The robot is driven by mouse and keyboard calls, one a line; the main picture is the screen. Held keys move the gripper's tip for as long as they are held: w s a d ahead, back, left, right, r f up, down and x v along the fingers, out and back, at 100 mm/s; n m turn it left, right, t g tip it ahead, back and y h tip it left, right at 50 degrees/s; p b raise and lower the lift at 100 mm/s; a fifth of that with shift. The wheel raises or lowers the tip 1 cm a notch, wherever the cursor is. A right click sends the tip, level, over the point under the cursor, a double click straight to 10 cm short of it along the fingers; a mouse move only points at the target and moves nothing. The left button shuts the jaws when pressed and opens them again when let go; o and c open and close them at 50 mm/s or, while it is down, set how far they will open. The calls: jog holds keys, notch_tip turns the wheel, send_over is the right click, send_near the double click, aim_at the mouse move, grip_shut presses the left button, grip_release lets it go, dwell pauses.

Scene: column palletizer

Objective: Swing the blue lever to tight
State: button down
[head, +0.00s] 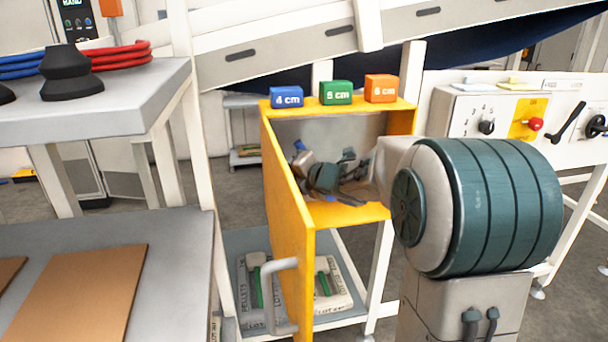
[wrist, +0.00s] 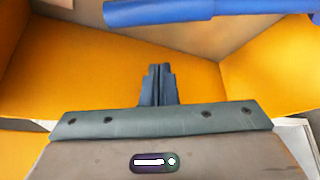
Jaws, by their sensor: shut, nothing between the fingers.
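A blue lever (wrist: 160,12) runs across the top of the wrist view, with a thick end at the left and a thinner part going right. My gripper (wrist: 158,68) is shut and empty, its dark fingertips together below the lever in that view and apart from it in the picture. In the head view, my gripper and wrist are inside the open yellow box, and the fingertips are hard to make out. A small blue piece (head: 299,146) near the back left of the box may be the lever. Any tight marking is not readable.
The yellow box's door (head: 288,215) stands open towards me with a grey handle (head: 281,295). Blue (head: 286,97), green (head: 335,93) and orange (head: 381,89) blocks sit on its top. A grey table (head: 180,235) is at the left; a control panel (head: 470,112) is at the right.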

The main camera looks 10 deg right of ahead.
jog(key=shift+w+d+r+p, duration=0.25)
jog(key=shift+d+r, duration=0.05)
jog(key=shift+d, duration=0.2)
jog(key=shift+w+d+r+p, duration=0.2)
jog(key=shift+d+r+p, duration=0.1)
jog(key=shift+d, duration=0.25)
jog(key=shift+w+d+r+p, duration=0.2)
jog(key=shift+w+d+r, duration=0.1)
jog(key=shift+d, duration=0.2)
jog(key=shift+s, duration=0.1)
